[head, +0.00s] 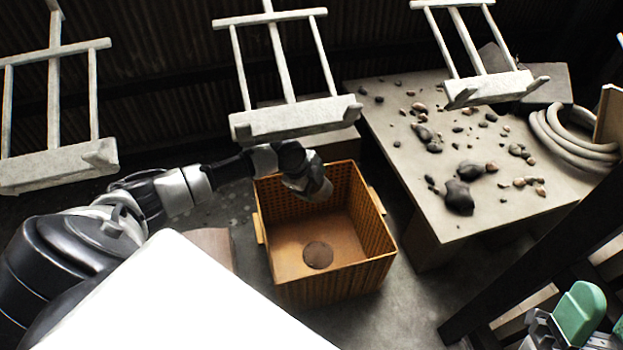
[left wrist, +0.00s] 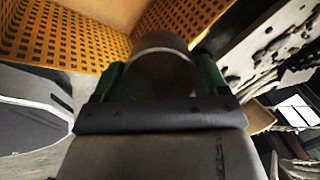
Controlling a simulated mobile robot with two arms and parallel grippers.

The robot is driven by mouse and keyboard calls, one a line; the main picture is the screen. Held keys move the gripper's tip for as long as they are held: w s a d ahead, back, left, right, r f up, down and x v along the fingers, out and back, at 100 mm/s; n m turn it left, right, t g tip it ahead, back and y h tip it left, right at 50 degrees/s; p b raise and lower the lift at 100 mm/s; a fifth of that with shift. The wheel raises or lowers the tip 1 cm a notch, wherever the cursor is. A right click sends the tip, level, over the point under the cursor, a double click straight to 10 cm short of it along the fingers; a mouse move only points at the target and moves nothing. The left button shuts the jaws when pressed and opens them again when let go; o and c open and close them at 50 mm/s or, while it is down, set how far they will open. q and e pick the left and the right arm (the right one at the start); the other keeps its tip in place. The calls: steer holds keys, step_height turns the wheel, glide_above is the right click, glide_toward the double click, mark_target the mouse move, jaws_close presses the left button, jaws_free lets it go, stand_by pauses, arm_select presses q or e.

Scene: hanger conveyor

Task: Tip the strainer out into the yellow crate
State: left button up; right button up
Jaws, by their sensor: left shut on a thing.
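The yellow crate (head: 375,262) stands on the floor, open at the top, with lattice walls. It also shows in the left wrist view (left wrist: 70,35). My left gripper (head: 308,182) is over the crate's back part. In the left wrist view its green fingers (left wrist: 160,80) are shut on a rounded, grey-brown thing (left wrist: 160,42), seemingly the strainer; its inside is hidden. A flat, round brown thing (head: 318,255) lies on the crate's floor. My right gripper (head: 590,318) shows partly at the lower right, with green fingers; its opening is unclear.
A table (head: 480,215) with scattered dark and brown stones stands right of the crate. A coiled hose (head: 565,140) lies at its far right. Pale hanger frames (head: 295,118) hang above and behind the crate. A white surface (head: 190,300) fills the lower left.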

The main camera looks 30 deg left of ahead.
arm_select(q)
steer(key=shift+r+g+y+p, duration=0.2)
steer(key=shift+g+y+p, duration=0.15)
steer(key=shift+p, duration=0.5)
steer(key=shift+r+g+y+p, duration=0.1)
steer(key=shift+g+y+p, duration=0.3)
steer(key=shift+p, duration=0.5)
arm_select(e)
steer(key=w+f+g+h, duration=0.3)
steer(key=w+f+g, duration=0.35)
steer(key=g, duration=0.25)
arm_select(q)
steer(key=shift+r+g+y+p, duration=0.1)
steer(key=shift+g+y+p, duration=0.25)
steer(key=shift+g+p, duration=0.35)
steer(key=shift+r+g+y+p, duration=0.1)
steer(key=shift+g+y+p, duration=0.5)
steer(key=shift+p, duration=0.3)
steer(key=shift+g, duration=0.25)
arm_select(e)
steer(key=s+d+f+g+h, duration=0.3)
steer(key=s+f+g, duration=0.2)
steer(key=f+g, duration=0.4)
steer(key=shift+f+m+g, duration=0.3)
steer(key=shift+f+g, duration=0.1)
steer(key=shift+f, duration=0.8)
